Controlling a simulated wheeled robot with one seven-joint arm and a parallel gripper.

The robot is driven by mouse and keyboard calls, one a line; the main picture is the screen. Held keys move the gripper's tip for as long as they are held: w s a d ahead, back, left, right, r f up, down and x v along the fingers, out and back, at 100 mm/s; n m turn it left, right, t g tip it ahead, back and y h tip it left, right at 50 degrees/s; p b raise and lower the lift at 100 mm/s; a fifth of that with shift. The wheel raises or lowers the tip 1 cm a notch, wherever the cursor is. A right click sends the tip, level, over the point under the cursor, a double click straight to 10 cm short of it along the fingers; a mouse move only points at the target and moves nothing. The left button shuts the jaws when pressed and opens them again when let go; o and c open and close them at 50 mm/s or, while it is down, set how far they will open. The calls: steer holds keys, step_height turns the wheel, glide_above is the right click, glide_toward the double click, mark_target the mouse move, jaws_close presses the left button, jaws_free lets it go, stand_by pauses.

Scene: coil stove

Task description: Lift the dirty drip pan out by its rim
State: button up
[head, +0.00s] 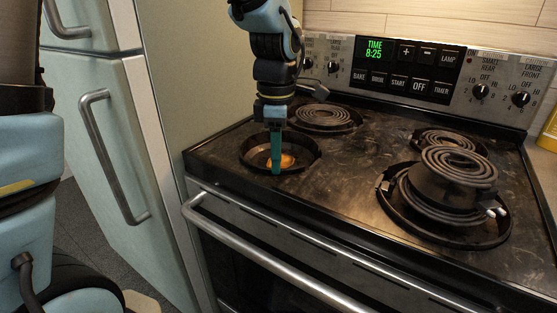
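The drip pan (302,148) is a dark round bowl in the front left burner opening, with no coil over it. An orange-brown stain (288,160) shows at its bottom. My gripper (276,171) points straight down at the pan, its teal fingers overlapping the pan's middle and near side in the head view. The fingers are seen edge-on as one narrow strip, so I cannot tell whether they are apart or pinching the rim. The fingers hide part of the pan, and contact is not clear.
The black stovetop (355,185) is bare between the burners. A coil (460,165) sits raised over the front right burner (430,220). The back left coil (325,117) is close behind my gripper. The control panel (420,70) rises behind; a fridge (110,130) stands left.

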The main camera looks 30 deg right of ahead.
steer(key=shift+f+b, duration=0.45)
steer(key=shift+f, duration=0.45)
steer(key=shift+r, duration=0.2)
steer(key=c, duration=0.5)
jaws_close()
steer(key=shift+s+f, duration=0.1)
stand_by(1.0)
steer(key=shift+p, duration=0.3)
steer(key=shift+r+p, duration=2.95)
steer(key=shift+r, duration=0.7)
